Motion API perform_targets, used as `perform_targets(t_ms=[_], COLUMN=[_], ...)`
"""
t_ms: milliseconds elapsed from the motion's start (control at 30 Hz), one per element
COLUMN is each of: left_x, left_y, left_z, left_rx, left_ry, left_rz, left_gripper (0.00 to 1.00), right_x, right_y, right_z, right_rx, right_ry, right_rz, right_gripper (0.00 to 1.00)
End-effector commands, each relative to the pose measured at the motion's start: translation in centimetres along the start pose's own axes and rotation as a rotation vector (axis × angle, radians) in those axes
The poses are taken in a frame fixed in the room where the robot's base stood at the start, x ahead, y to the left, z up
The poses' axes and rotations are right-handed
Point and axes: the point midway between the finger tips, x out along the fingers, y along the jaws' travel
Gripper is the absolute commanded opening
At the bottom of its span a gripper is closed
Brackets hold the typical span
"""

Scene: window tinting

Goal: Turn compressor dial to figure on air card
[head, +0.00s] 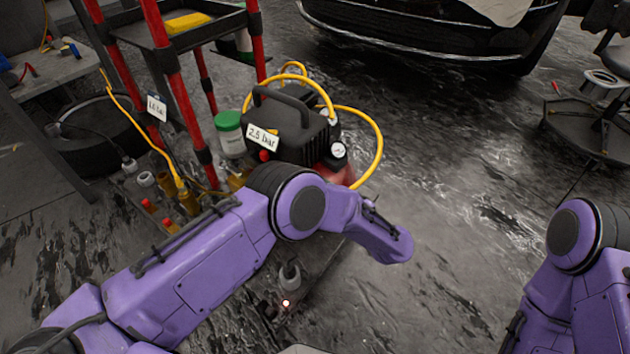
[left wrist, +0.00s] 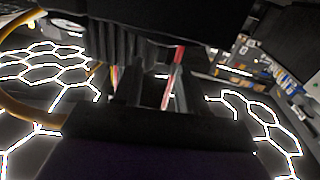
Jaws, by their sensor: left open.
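The black compressor (head: 285,115) stands on the floor with its handle up. A white card reading 2.5 bar (head: 263,137) is on its left side, with a small red knob (head: 264,156) just below. A round white gauge (head: 339,150) sits at its front right; its reading is too small to tell. A second card (head: 157,107) hangs by the red-posted cart, its figure unclear. My left arm crosses in front of the compressor's lower part; its fingers are hidden in the head view. In the left wrist view my left gripper (left wrist: 156,88) is open under a dark ribbed body. I cannot make out the dial there.
A yellow hose (head: 378,140) loops around the compressor. A green-lidded tub (head: 229,135) and several small bottles stand to its left, beside the cart (head: 168,75). A dark car (head: 430,45) is behind.

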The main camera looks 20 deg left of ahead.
Motion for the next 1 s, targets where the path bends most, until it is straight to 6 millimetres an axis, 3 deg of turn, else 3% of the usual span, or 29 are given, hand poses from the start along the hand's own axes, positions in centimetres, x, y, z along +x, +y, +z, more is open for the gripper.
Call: perform_targets(t_ms=[100,233,767,867,1000], left_x=[-2.2,-3.4,-3.8,-3.8,-3.8], left_y=[-0.1,0.0,0.0,0.0,0.0], left_z=[0.2,0.2,0.1,-0.8,-4.1], left_rx=[0.001,0.000,0.000,0.000,0.000], left_ry=[-0.002,-0.002,-0.001,-0.001,-0.001], left_rz=[-0.002,-0.002,-0.001,-0.001,-0.001], left_gripper=[0.41,0.41,0.41,0.41,0.41], right_x=[0.1,0.1,0.1,-0.7,-3.6], right_y=[0.0,0.0,0.0,0.1,0.4], right_z=[-0.1,0.0,0.1,-0.3,-1.6], right_rx=[0.009,-0.002,-0.006,-0.001,0.018], right_ry=[0.010,-0.001,-0.006,0.000,0.025], right_rz=[0.000,0.000,-0.001,0.000,0.002], right_gripper=[0.43,0.43,0.43,0.43,0.43])
